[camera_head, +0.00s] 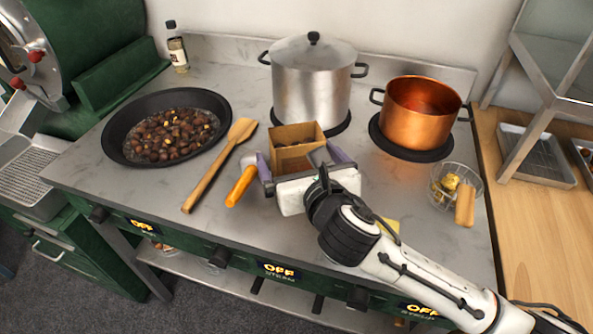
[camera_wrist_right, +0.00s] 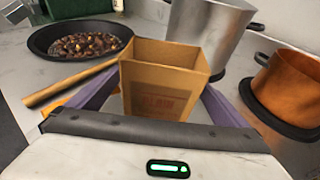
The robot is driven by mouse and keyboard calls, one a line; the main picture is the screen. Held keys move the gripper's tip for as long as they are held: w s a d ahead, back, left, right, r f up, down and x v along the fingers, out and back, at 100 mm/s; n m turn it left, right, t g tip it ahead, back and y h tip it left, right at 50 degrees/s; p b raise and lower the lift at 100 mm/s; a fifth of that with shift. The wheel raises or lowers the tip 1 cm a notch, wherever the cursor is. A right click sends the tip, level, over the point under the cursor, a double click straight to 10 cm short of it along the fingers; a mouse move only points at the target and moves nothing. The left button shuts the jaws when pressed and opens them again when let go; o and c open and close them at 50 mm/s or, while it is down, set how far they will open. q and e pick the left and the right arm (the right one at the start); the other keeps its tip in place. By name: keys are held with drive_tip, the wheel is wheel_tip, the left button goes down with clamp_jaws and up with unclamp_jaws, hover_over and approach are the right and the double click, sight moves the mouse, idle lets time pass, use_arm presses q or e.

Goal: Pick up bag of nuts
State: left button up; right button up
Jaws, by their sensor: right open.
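The bag of nuts is a brown open-topped paper bag (camera_head: 296,139) standing upright on the steel counter, with dark nuts just visible inside in the head view. In the right wrist view the bag (camera_wrist_right: 160,88) shows printed lettering on its front. My right gripper (camera_head: 301,160) is open, with its two purple fingers on either side of the bag. In the right wrist view the fingers (camera_wrist_right: 160,95) flank the bag's lower part; whether they touch it is unclear. My left gripper is not in view.
A black pan of chestnuts (camera_head: 160,150), a wooden spatula (camera_head: 218,168) and an orange-handled tool (camera_head: 240,187) lie left of the bag. A steel pot (camera_head: 311,85) stands behind it, a copper pot (camera_head: 419,113) to the right. A wire basket (camera_head: 440,185) sits front right.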

drive_tip(key=shift+w, duration=0.3)
drive_tip(key=c, duration=1.3)
drive_tip(key=shift+c, duration=0.2)
